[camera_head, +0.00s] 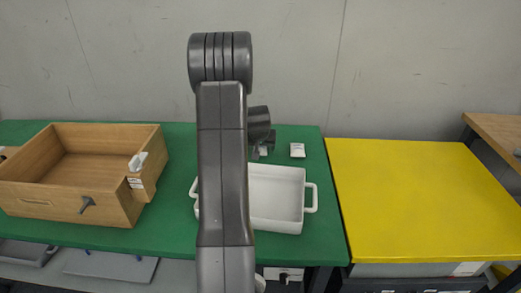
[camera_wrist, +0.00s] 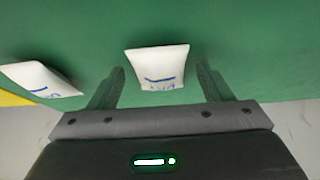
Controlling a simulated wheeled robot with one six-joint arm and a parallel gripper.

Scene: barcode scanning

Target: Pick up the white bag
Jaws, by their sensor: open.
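A white bag (camera_wrist: 157,66) with blue marks lies on the green table, in front of and between the two fingers of my gripper (camera_wrist: 160,74) in the wrist view. The gripper is open, with a gap between each finger and the bag. In the head view a small part of this bag (camera_head: 263,152) shows beneath my gripper, the rest hidden. A second white bag (camera_wrist: 41,79) lies to the left in the wrist view, outside the fingers. In the head view this second bag (camera_head: 297,150) is right of the gripper.
A white two-handled dish (camera_head: 284,225) stands in front of the bags, partly hidden by my arm. A wooden box (camera_head: 70,203) with a white object (camera_head: 138,160) on its rim is at the left. The yellow table (camera_head: 420,200) at the right is clear.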

